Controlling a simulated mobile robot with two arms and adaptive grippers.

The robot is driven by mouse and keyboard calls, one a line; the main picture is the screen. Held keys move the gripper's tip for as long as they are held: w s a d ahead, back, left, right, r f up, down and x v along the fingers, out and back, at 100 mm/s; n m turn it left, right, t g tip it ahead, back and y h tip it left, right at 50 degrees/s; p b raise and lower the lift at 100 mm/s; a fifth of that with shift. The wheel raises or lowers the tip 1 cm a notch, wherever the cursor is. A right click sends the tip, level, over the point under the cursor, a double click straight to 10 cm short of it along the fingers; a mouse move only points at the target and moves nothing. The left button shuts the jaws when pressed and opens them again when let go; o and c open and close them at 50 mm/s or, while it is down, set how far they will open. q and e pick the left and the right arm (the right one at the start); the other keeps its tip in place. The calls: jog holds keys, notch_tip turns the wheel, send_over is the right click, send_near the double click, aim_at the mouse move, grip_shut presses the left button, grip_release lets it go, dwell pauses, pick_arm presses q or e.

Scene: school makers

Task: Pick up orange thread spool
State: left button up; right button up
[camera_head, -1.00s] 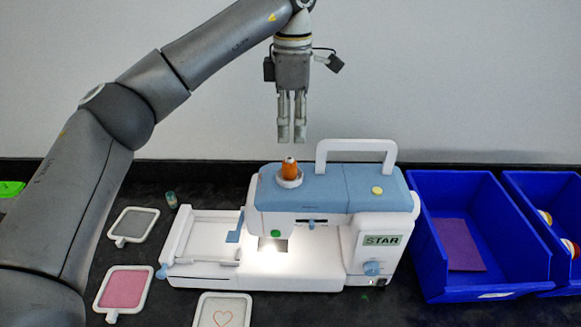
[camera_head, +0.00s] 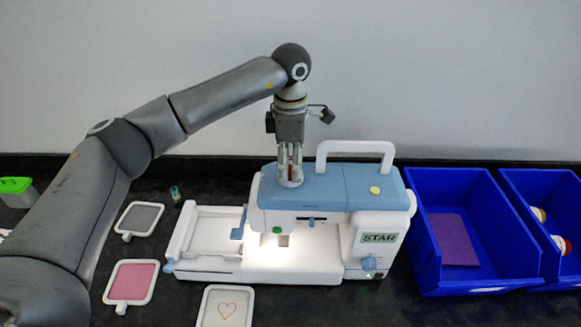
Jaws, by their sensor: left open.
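The orange thread spool (camera_head: 290,171) stands on the white holder on top of the sewing machine (camera_head: 330,187). It is mostly hidden behind my left gripper, with only a thin orange-brown strip showing between the fingers. My left gripper (camera_head: 290,178) points straight down, with its open fingers around the spool just above the holder. Whether the fingers touch the spool cannot be made out. My right gripper is not in view.
The machine's white carry handle (camera_head: 355,147) rises just right of my left gripper. A blue bin (camera_head: 517,235) with a purple sheet (camera_head: 455,240) stands to the right. Hoops with grey (camera_head: 139,218), pink (camera_head: 131,282) and heart-marked fabric (camera_head: 227,309) lie left and in front. A small teal spool (camera_head: 175,194) stands nearby.

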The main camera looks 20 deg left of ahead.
pick_arm(q)
jog(key=c, duration=1)
jog(key=shift+r, duration=0.15)
